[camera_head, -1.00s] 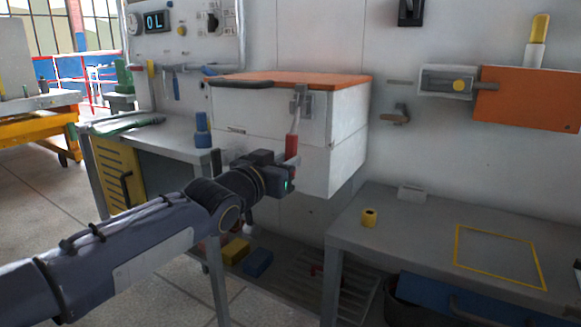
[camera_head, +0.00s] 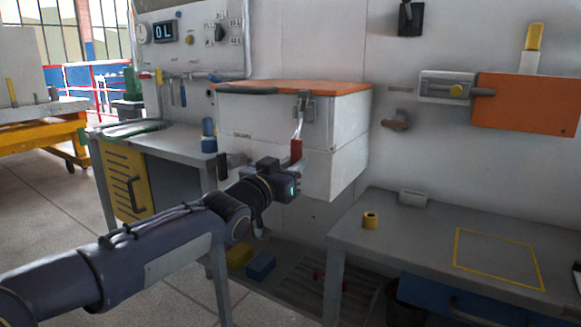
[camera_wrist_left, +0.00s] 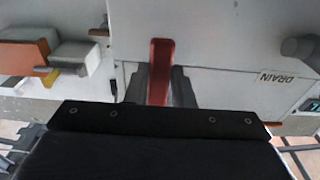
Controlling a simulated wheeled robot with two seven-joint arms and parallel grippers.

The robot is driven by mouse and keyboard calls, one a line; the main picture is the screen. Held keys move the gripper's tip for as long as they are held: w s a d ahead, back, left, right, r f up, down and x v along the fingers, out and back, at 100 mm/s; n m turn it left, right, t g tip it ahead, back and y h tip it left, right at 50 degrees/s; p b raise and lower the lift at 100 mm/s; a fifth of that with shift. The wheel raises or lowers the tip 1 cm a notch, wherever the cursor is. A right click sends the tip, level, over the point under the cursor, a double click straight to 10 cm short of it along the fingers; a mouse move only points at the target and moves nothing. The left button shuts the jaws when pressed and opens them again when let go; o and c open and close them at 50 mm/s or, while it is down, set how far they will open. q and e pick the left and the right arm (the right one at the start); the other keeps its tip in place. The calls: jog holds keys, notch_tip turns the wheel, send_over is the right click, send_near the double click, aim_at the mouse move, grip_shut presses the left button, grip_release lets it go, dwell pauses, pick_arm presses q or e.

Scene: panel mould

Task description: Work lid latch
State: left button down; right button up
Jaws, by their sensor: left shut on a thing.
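A white box with an orange lid (camera_head: 320,87) is fixed to the wall in the head view, and its lid lies shut. A metal latch (camera_head: 301,108) with a red handle (camera_head: 296,150) is on its front near the right corner. The handle hangs down and leans slightly out from the box. My left gripper (camera_head: 293,170) is at the handle's lower end. In the left wrist view the red handle (camera_wrist_left: 160,70) stands between the two grey fingers, and the gripper (camera_wrist_left: 160,88) is shut on it. My right gripper is not in view.
An orange panel with a bolt (camera_head: 525,105) is on the wall. A grey bench with a yellow panel (camera_head: 125,175) stands at the left.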

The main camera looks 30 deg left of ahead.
pick_arm(q)
jog(key=c, duration=1.2)
grip_release()
jog(key=shift+c, duration=0.2)
jog(key=s+p, duration=0.1)
jog(key=s, duration=0.6)
jog(key=shift+s+a+f, duration=0.3)
jog(key=shift+s+f, duration=0.05)
jog(key=shift+f, duration=0.05)
jog(key=s+d+f+n+g+h, duration=0.1)
jog(key=s+d+f+g, duration=0.25)
jog(key=s+f, duration=0.5)
jog(key=s+d+f+n+g, duration=0.1)
jog(key=s+d+f+g, duration=0.3)
jog(key=s+f, duration=0.45)
jog(key=s+d+f+n+g+h, duration=0.1)
jog(key=s+d+f+g, duration=0.1)
jog(key=s+f+g, duration=0.6)
notch_tip(320, 180, up, 35)
jog(key=t+p, duration=0.2)
jog(key=p, duration=3.4)
jog(key=shift+w+d+p, duration=0.2)
jog(key=shift+w+p, duration=0.05)
jog(key=shift+p, duration=0.1)
